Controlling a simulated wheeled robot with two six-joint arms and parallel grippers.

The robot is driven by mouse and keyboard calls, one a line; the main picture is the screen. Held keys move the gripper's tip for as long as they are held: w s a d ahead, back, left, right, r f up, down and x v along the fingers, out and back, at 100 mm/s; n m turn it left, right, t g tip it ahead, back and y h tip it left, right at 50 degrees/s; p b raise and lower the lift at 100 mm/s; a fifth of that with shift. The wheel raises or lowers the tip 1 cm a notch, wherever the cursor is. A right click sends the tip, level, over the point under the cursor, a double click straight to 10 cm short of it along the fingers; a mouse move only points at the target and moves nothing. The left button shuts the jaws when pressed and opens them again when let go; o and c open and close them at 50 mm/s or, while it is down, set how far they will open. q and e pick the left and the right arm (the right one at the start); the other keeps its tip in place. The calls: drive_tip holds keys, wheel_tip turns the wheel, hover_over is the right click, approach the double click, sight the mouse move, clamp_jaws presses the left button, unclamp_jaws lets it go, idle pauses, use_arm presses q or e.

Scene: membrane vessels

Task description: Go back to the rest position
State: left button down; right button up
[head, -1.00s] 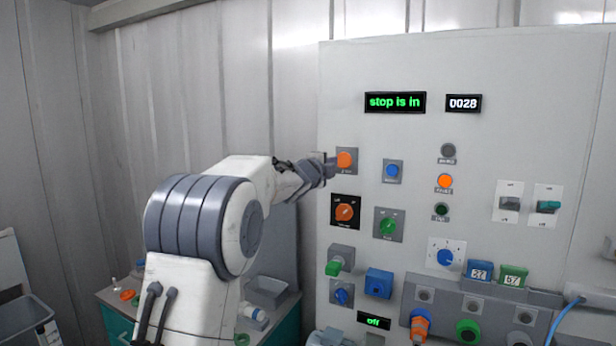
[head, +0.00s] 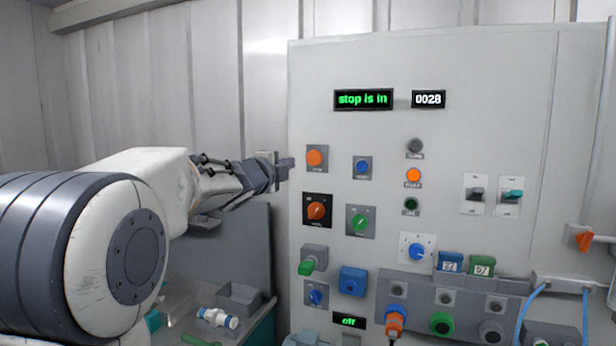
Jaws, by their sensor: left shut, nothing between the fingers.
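My left gripper (head: 284,169) is shut and empty. My left arm comes in large from the left side. The grey control panel (head: 462,130) carries the buttons and knobs. A green display (head: 363,99) on it reads "stop is in". My right gripper does not show.
A counter with a grey bin (head: 240,298) and a white-and-blue fitting (head: 218,318) stands below my arm. Blue and green tags (head: 450,262) and several plugs sit on the panel's lower ledge. Blue cables hang at the lower right.

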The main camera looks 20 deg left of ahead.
use_arm(q)
drive_tip(key=shift+f, duration=0.1)
drive_tip(key=s+d+f+n+g+b, duration=0.1)
drive_tip(key=s+d+f+n+g, duration=0.2)
drive_tip(key=s+d+f, duration=0.4)
drive_tip(key=s+d+f+n+g, duration=0.3)
drive_tip(key=d+f, duration=0.2)
drive_tip(key=f, duration=0.4)
drive_tip(key=s+d+f+n+g+b, duration=0.1)
drive_tip(key=s+d+f+n+g, duration=0.2)
drive_tip(key=s+d+f, duration=0.4)
drive_tip(key=s+d+f+n+g, duration=0.1)
drive_tip(key=s+f+g, duration=0.3)
drive_tip(key=s, duration=0.9)
drive_tip(key=s+d+f+n+g, duration=0.1)
drive_tip(key=s+f+g, duration=0.4)
drive_tip(key=s+f, duration=0.6)
drive_tip(key=shift+s+d+b, duration=0.4)
drive_tip(key=shift+s+d, duration=0.1)
drive_tip(key=shift+s, duration=0.4)
